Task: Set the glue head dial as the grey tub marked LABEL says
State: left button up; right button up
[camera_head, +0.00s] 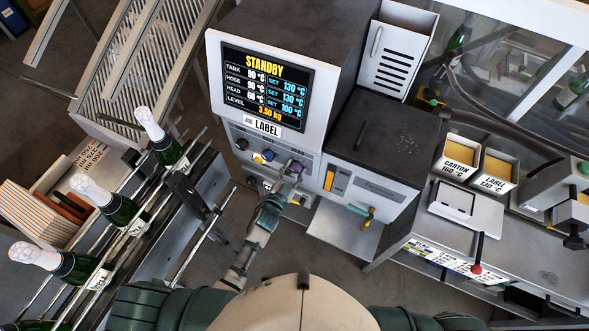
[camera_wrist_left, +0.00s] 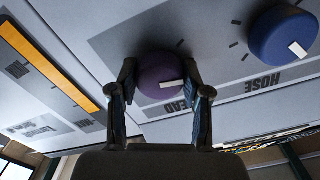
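The purple head dial (camera_wrist_left: 160,75), with a white pointer mark, fills the space between the fingertips in the left wrist view. Its purple edge shows at my left gripper (camera_head: 289,172) in the head view. The fingers of my left gripper (camera_wrist_left: 160,88) close in on both sides of the dial and seem to touch it. The screen (camera_head: 266,87) reads STANDBY, with head at 60 °C and set 100 °C. My right gripper is not in view.
The blue hose dial (camera_wrist_left: 284,37) is close beside the head dial. A job card (camera_head: 262,126) below the screen reads LABEL. Foil-necked bottles (camera_head: 122,212) lie in a rack at left. The carton tub (camera_head: 460,153) reads 160 °C. A red-knobbed lever (camera_head: 476,268) stands at right.

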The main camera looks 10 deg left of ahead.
pick_arm(q)
jog(key=shift+c, duration=0.8)
jog(key=shift+m, duration=0.3)
jog(key=shift+f+m, duration=0.1)
jog(key=shift+m, duration=0.9)
jog(key=m, duration=0.5)
jog(key=shift+s+f, duration=0.1)
jog(key=o, duration=1.2)
jog(key=shift+c, duration=0.2)
